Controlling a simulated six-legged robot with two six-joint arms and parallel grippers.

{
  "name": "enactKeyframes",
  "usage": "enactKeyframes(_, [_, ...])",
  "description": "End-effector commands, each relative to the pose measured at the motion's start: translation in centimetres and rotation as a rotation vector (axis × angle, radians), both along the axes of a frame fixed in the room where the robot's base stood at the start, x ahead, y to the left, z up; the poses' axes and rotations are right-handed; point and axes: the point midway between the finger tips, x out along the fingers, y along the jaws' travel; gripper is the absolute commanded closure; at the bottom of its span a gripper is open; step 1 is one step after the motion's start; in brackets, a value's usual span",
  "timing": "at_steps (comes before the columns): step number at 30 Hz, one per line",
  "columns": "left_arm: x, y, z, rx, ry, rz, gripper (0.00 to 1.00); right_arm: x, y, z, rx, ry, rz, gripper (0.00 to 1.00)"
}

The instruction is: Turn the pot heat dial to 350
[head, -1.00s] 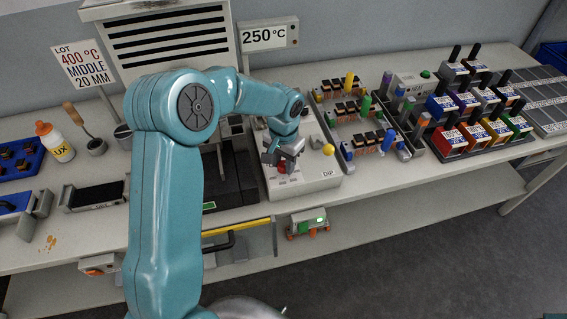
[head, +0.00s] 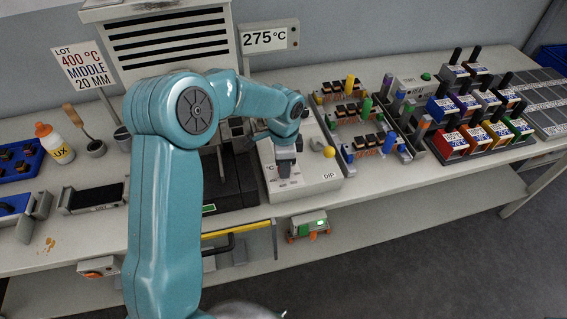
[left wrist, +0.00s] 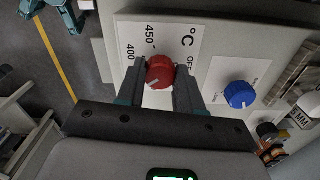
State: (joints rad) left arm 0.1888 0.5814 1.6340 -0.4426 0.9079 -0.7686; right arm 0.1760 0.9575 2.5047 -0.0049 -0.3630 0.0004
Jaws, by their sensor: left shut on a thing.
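The pot heat dial is a red knob (left wrist: 160,72) with a white pointer mark, on a white scale plate (left wrist: 190,32) marked °C, OFF, 400 and 450, in the left wrist view. My left gripper (left wrist: 159,80) has a finger on each side of the knob and is shut on it. In the head view my left gripper (head: 285,165) points down over the light control box (head: 318,178) and hides the knob. The display sign (head: 265,37) reads 275 °C. My right gripper is not in view.
A blue knob (left wrist: 240,94) sits beside the red one. A yellow ball-topped lever (head: 329,152) stands close to the gripper on the box. A lot sign (head: 84,64) reads 400 °C, middle, 20 mm. Racks of connectors (head: 362,120) stand to the right.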

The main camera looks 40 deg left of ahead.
Motion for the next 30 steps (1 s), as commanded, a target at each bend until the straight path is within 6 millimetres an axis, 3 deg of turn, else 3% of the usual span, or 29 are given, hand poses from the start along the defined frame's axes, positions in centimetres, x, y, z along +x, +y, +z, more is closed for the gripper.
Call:
enactKeyframes(9, [0.23,-0.11,0.12,-0.001,-0.009,-0.101,0.95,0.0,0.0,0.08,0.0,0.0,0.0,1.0])
enactKeyframes(24, [0.22,-0.16,0.1,-0.002,-0.008,-0.117,0.95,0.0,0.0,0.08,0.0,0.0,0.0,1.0])
enactKeyframes(25, [0.22,-0.16,0.1,-0.002,-0.008,-0.117,0.58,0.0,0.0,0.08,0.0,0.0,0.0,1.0])
enactKeyframes(27, [0.19,-0.15,0.08,-0.002,-0.007,-0.118,0.39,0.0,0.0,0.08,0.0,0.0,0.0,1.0])
enactKeyframes(30, [0.13,-0.12,0.06,-0.002,-0.006,-0.117,0.39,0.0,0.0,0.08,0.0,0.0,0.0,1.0])
